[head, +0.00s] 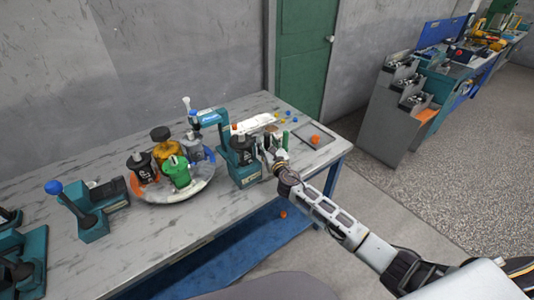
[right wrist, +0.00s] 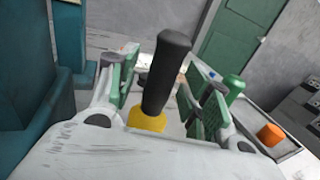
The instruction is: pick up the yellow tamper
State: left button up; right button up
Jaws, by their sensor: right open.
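The yellow tamper shows in the right wrist view as a thick black handle (right wrist: 165,70) above a yellow base (right wrist: 147,120). It leans to the right in that picture and lies between the two green-padded fingers of my right gripper (right wrist: 162,82). The fingers are spread, with a gap visible on both sides of the handle. In the head view my right gripper (head: 268,153) is at the table's front right, beside a teal fixture. The tamper cannot be made out clearly there. My left gripper is out of both views.
The teal fixture (head: 242,172) stands close to the left of my right gripper. A grey tray (head: 325,135) with an orange part (head: 315,139) lies to the right. A blue-knobbed press (head: 92,225) stands left.

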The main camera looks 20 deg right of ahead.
aim_at(267, 133)
jog(key=shift+w, duration=0.25)
jog(key=c, duration=0.9)
jog(key=shift+r, duration=0.1)
grip_shut()
jog(key=shift+r, duration=0.5)
jog(key=shift+r+p, duration=0.35)
jog(key=shift+p, duration=0.05)
notch_tip(267, 133, up, 7)
jog(key=shift+f+p, duration=0.2)
jog(key=shift+p, duration=0.95)
jog(key=shift+r, duration=0.85)
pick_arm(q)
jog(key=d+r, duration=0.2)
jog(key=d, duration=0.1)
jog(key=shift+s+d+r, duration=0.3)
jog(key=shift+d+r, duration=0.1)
